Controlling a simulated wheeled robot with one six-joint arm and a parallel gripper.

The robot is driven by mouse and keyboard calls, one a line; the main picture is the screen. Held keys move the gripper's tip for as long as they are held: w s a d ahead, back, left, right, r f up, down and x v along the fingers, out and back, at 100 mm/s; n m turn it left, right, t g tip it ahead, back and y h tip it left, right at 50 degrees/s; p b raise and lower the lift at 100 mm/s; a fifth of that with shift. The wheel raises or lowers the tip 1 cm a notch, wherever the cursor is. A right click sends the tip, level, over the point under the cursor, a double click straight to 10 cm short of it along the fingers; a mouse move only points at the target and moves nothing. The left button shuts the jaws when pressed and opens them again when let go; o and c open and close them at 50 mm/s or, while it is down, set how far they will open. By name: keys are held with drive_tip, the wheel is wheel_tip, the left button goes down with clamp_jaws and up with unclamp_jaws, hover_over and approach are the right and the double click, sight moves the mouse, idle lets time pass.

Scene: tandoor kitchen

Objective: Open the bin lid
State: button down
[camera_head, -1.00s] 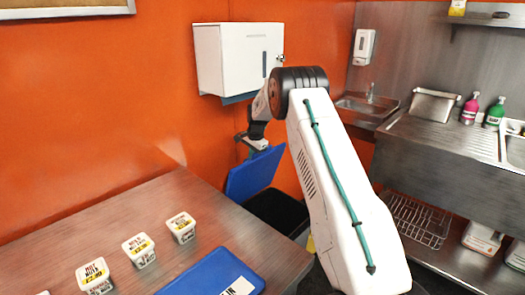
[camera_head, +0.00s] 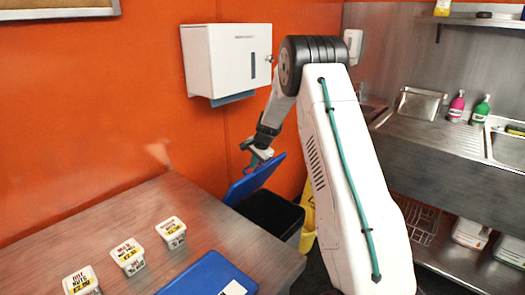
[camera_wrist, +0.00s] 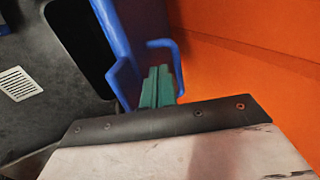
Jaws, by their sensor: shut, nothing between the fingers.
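The bin (camera_head: 278,218) stands past the end of the wooden counter, its dark opening partly uncovered. Its blue lid (camera_head: 250,183) is hinged up and tilted, with its far end raised toward the orange wall. My gripper (camera_head: 253,158) is at the lid's raised edge. In the wrist view, the green fingers (camera_wrist: 158,86) are shut with nothing between them. They sit beside a blue bent handle (camera_wrist: 166,44) on the lid (camera_wrist: 118,40). Whether they touch it I cannot tell. The black bin opening (camera_wrist: 82,45) shows left of the lid.
The wooden counter (camera_head: 130,220) holds several white tubs and a blue tray or board (camera_head: 205,275). A white dispenser (camera_head: 228,60) hangs on the wall above the bin. A yellow object (camera_head: 308,215) stands right of the bin. A steel sink unit is at right.

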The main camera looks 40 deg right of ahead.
drive_tip(key=v, duration=0.7)
drive_tip(key=shift+r, duration=0.15)
drive_tip(key=shift+s, duration=0.1)
